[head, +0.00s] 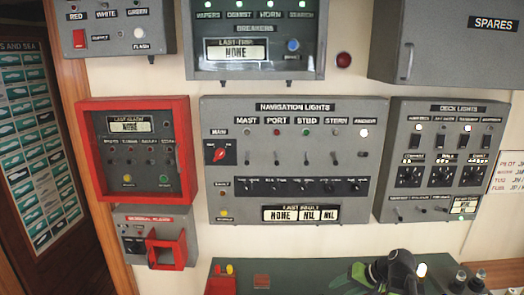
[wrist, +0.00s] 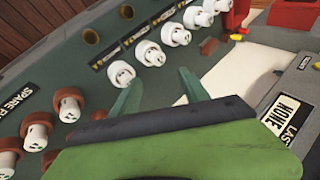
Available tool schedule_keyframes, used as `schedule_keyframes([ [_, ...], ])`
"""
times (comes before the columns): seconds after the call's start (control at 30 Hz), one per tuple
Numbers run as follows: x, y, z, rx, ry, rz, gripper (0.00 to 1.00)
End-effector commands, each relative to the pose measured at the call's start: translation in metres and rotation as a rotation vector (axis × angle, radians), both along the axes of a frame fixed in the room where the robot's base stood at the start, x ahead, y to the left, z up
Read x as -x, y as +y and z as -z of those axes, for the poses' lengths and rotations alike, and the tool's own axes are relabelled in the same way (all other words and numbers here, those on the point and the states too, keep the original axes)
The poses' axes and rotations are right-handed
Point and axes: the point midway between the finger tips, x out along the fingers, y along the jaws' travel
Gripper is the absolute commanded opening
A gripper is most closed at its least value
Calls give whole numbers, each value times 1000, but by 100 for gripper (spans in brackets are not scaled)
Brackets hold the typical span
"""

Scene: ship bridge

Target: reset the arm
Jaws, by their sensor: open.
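My gripper (wrist: 160,85) is open in the wrist view, its two green fingers apart with nothing visible between them. Its green and black body fills the bottom of that view. The fingers are over a dark green console (wrist: 85,75) carrying white knobs. One white knob (wrist: 121,73) appears close to the left fingertip in the picture; I cannot tell whether they touch. In the head view, part of my green and black arm shows at the bottom right, in front of the console top (head: 330,268); the fingertips are not clear there.
The navigation lights panel (head: 285,180), deck lights panel (head: 440,200) and red-framed alarm panel (head: 133,194) are on the wall. A spares cabinet (head: 440,75) is at upper right. In the wrist view, brown-based white knobs (wrist: 70,106) are at left and a grey display box (wrist: 285,105) is at right.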

Motion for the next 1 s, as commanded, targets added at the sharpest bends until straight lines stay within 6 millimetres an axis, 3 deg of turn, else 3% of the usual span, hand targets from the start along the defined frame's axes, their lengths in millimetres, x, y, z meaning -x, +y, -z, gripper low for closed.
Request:
schedule_keyframes([
  [0.03,7,39,34,64,69,-75,53],
  [0.1,19,77,61,172,163,-155,53],
  [0.2,37,115,88,321,260,-242,53],
  [0.3,49,137,101,438,314,-290,53],
  [0.5,57,146,104,527,346,-314,53],
  [1.0,56,145,103,524,344,-313,53],
])
